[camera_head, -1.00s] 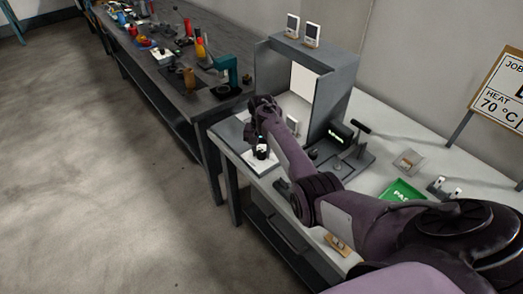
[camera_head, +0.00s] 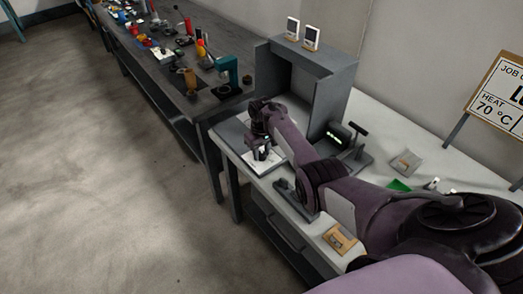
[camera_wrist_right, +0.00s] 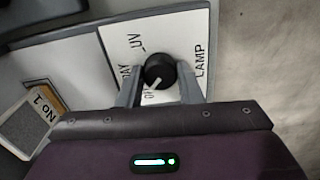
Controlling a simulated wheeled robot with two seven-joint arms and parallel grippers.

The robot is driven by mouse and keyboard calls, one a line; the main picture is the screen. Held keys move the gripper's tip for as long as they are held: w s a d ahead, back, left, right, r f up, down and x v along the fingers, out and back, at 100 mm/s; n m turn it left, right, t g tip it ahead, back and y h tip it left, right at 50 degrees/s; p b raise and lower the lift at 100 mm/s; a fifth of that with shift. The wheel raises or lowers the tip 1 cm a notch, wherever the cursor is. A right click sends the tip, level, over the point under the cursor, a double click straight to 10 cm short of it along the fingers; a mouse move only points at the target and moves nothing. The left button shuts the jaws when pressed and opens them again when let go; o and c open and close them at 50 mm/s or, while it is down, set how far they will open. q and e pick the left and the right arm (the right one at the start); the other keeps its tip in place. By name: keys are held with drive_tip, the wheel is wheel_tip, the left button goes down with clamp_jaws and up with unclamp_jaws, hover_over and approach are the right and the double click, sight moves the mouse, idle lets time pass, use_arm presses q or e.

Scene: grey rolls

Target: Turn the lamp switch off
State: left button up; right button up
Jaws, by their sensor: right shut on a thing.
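The lamp switch is a round black knob (camera_wrist_right: 158,70) with a white pointer line, on a white panel (camera_wrist_right: 185,30) marked "LAMP" and "UV". Its pointer is turned to the lower left, towards a label partly hidden by my gripper. My right gripper (camera_wrist_right: 160,84) is shut on the knob, one finger on each side. In the head view my right gripper (camera_head: 262,152) is over the white panel at the bench's left end, and the knob is hard to make out. The grey booth (camera_head: 327,100) behind it has a dark inside. My left gripper is not in view.
A wooden block (camera_head: 340,239) lies near the front edge. A green tray (camera_head: 399,186) is partly hidden by my arm. A dark bench (camera_head: 200,97) with many items stands at left.

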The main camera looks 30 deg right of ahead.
sight(262, 153)
drive_tip(key=shift+n, duration=1.2)
drive_tip(key=o, duration=1)
drive_tip(key=shift+c, duration=0.2)
drive_tip(key=shift+r+p, duration=0.35)
drive_tip(key=shift+r, duration=3.55)
